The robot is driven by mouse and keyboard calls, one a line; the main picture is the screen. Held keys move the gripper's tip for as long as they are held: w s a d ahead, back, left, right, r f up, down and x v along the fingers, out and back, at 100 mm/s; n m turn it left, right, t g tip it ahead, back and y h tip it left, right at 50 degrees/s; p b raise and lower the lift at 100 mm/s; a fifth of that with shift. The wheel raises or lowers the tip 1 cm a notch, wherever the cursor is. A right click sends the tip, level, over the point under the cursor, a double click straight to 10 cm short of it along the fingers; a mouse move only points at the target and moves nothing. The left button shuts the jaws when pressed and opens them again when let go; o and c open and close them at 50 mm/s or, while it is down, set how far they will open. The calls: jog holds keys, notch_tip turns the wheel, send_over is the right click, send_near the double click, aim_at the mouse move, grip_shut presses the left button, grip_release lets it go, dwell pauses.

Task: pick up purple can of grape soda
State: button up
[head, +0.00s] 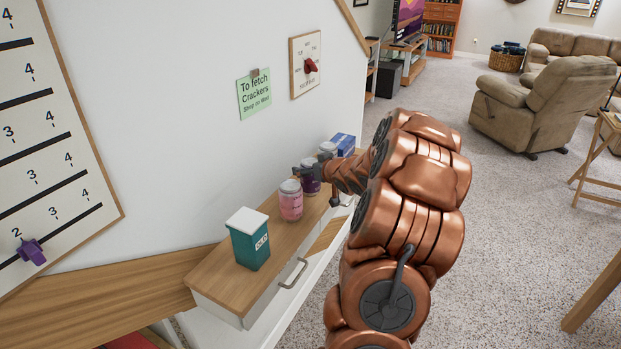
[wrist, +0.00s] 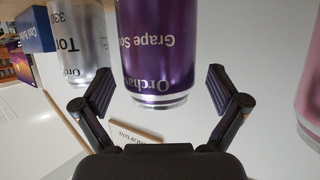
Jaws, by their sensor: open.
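The purple grape soda can (wrist: 157,50) stands between the two fingers of my gripper (wrist: 160,88) in the wrist view, where its label reads upside down. The fingers are open, one on each side of the can, with a gap visible on each side near its rim. In the head view, the purple can (head: 314,187) stands on the wooden shelf top (head: 222,275), partly hidden by my gripper (head: 306,171).
A pink can (head: 291,203) stands close to the purple can on its near side. A silver can (wrist: 80,40) and a blue box (head: 343,143) stand beyond it. A teal box with a white lid (head: 250,243) stands at the near end. The wall runs behind.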

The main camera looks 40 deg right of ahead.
jog(key=shift+w, duration=0.25)
jog(key=c, duration=1.5)
jog(key=shift+c, duration=0.5)
